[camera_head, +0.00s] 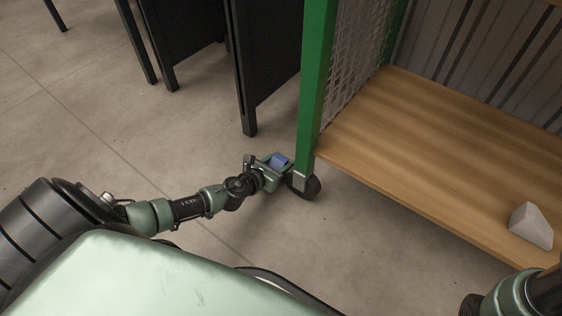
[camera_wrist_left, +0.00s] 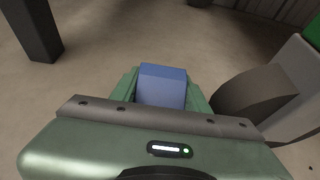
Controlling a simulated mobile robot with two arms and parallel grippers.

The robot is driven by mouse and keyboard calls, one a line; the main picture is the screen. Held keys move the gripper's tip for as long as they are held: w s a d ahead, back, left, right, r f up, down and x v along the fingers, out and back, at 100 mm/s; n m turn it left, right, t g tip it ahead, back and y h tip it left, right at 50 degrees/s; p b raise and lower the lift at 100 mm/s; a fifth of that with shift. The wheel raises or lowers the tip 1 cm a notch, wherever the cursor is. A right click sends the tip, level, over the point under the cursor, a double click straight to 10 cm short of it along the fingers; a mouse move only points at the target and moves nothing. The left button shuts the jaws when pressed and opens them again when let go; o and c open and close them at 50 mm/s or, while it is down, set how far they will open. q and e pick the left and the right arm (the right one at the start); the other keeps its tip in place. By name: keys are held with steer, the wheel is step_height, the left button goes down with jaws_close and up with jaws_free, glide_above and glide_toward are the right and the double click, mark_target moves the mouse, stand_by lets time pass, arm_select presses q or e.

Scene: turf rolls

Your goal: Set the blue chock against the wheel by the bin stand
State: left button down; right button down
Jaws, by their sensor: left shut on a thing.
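The blue chock (camera_head: 279,160) is held in my left gripper (camera_head: 275,164), low near the floor. In the left wrist view the blue chock (camera_wrist_left: 162,86) sits between the green fingers of my left gripper (camera_wrist_left: 165,92), which is shut on it. The dark wheel (camera_head: 312,187) is at the foot of the green post, just right of the gripper. In the left wrist view the wheel (camera_wrist_left: 250,95) is right of the chock with a small gap. Whether the chock rests on the floor is unclear. My right arm shows at the lower right; its fingers are out of view.
A green-framed rack (camera_head: 316,80) with mesh side and a wooden shelf (camera_head: 425,150) stands at the right. A grey wedge-shaped block (camera_head: 531,226) lies on the shelf. Dark panels with legs (camera_head: 248,110) stand behind the gripper. The floor (camera_head: 90,110) at left is clear.

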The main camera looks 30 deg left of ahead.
mark_target(274, 167)
arm_select(q)
steer(key=shift+f, duration=0.3)
steer(key=c, duration=0.6)
jaws_free()
steer(key=shift+r, duration=0.1)
steer(key=shift+c, duration=0.2)
steer(key=p+v, duration=0.3)
steer(key=v, duration=0.4)
steer(key=shift+s+r, duration=0.1)
steer(key=shift+s, duration=0.3)
